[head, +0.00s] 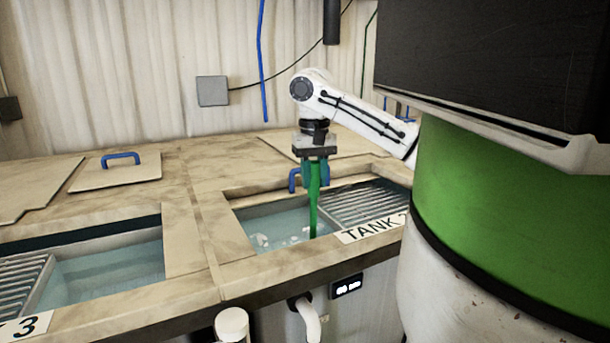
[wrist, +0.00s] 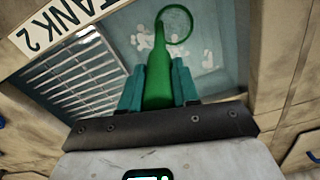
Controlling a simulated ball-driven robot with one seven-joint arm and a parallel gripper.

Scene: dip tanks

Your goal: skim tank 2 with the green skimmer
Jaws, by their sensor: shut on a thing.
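My gripper (head: 315,176) is shut on the handle of the green skimmer (head: 314,208) and holds it upright over tank 2 (head: 262,222). In the wrist view the teal fingers (wrist: 158,88) sit on both sides of the skimmer handle (wrist: 158,75), and its round hoop (wrist: 189,25) is over the water. White scum patches (wrist: 146,44) float around the hoop; they also show in the head view beside the skimmer's lower end. I cannot tell how deep the hoop sits. The label TANK 2 (head: 374,227) is on the front rim.
A slatted rack (head: 365,202) fills the right part of tank 2. Another open tank (head: 110,268), labelled with a 3, lies to the left. A lid with a blue handle (head: 117,172) rests on the counter behind it. A pipe (head: 307,318) sticks out below the front edge.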

